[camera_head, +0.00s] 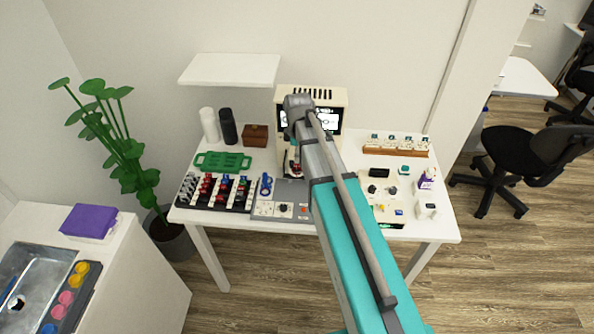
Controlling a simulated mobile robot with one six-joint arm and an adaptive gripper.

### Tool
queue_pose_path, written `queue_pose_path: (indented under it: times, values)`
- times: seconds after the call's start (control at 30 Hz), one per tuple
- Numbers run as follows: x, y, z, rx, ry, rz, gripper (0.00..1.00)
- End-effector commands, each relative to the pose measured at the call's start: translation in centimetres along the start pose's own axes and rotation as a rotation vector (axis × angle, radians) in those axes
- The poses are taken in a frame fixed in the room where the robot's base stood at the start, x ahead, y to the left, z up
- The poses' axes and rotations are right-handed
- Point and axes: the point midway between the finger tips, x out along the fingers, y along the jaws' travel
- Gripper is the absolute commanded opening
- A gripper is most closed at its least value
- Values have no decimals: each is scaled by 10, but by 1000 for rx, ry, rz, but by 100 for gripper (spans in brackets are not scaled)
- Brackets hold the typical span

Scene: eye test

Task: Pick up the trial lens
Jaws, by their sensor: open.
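My arm reaches from the lower right over the white table (440,218) to the cream machine. My gripper (294,167) is small and dark at the far end of the arm, low in front of the machine, and partly covered by the arm. It is open; I cannot see anything held in it. I cannot pick out the trial lens for certain. A small blue ring-shaped item (265,182) stands on the table just left of my gripper. Part of the table is hidden behind my arm.
The cream machine (338,96) stands at the back. A green tray (222,161), a brown box (255,135) and black and white bottles are at left. A black rack (217,206) holds several coloured pieces. A wooden rack (396,152) stands at right. A shelf (230,68) overhangs the left.

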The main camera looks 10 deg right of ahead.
Motion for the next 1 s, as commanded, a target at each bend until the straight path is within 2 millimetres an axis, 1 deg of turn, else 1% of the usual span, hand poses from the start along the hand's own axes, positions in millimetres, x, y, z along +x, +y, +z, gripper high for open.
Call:
queue_pose_path:
  times: [0.23, 0.37, 0.8, 1.0]
  values:
    - [1, 0, 0, 1, 0, 0, 53]
    - [7, 0, 0, 1, 0, 0, 53]
    - [39, 0, -1, 2, 0, 0, 53]
    - [50, 0, -1, 2, 0, 0, 53]
